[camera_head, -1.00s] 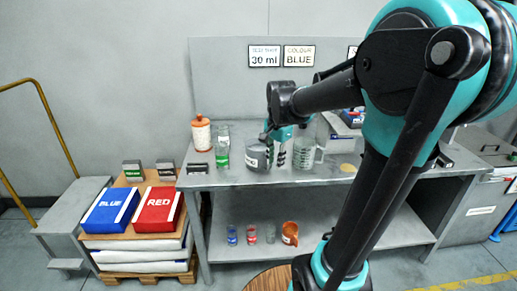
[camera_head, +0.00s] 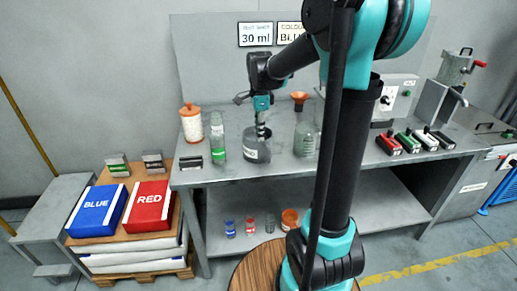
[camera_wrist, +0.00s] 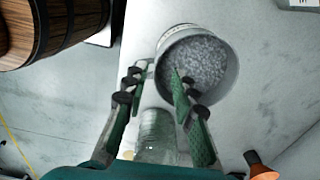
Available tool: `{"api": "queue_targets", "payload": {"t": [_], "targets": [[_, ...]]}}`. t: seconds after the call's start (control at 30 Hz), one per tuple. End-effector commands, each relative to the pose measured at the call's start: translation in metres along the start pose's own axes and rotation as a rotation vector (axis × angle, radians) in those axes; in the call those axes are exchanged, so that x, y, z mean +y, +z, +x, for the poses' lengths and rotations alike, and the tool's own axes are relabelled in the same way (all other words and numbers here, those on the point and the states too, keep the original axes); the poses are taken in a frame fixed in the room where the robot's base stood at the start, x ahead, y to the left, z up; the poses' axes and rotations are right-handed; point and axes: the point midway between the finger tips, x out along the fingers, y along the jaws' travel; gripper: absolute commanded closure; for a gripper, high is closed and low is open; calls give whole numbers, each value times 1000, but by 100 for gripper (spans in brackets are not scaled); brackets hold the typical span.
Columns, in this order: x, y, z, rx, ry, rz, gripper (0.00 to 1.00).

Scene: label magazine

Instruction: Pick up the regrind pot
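The regrind pot (camera_head: 257,150) is a grey round pot with a pale label, standing upright on the bench top. In the wrist view the pot (camera_wrist: 228,75) shows its round mouth, filled with grey granules. My gripper (camera_head: 262,122) is right above the pot, pointing down. In the wrist view my gripper's fingers (camera_wrist: 160,72) are apart, one over the inside of the mouth and one outside the near wall. The pot's rim lies between them. I cannot tell whether either finger touches the wall.
A green-labelled bottle (camera_head: 218,143) and an orange-topped jar (camera_head: 191,122) stand left of the pot. A clear jug (camera_head: 304,139) stands close on the right. An orange funnel (camera_head: 299,97) is behind. A round wooden top (camera_head: 250,272) is in front of the bench.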

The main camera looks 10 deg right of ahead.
Motion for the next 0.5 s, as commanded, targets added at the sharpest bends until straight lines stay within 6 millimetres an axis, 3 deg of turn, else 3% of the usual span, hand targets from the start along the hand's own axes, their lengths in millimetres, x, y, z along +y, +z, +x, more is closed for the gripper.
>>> {"api": "queue_targets", "payload": {"t": [0.1,0.37,0.5], "targets": [[0,0,18,0,0,0,73],[0,-1,34,0,0,0,73],[2,-4,53,0,0,0,73]]}}
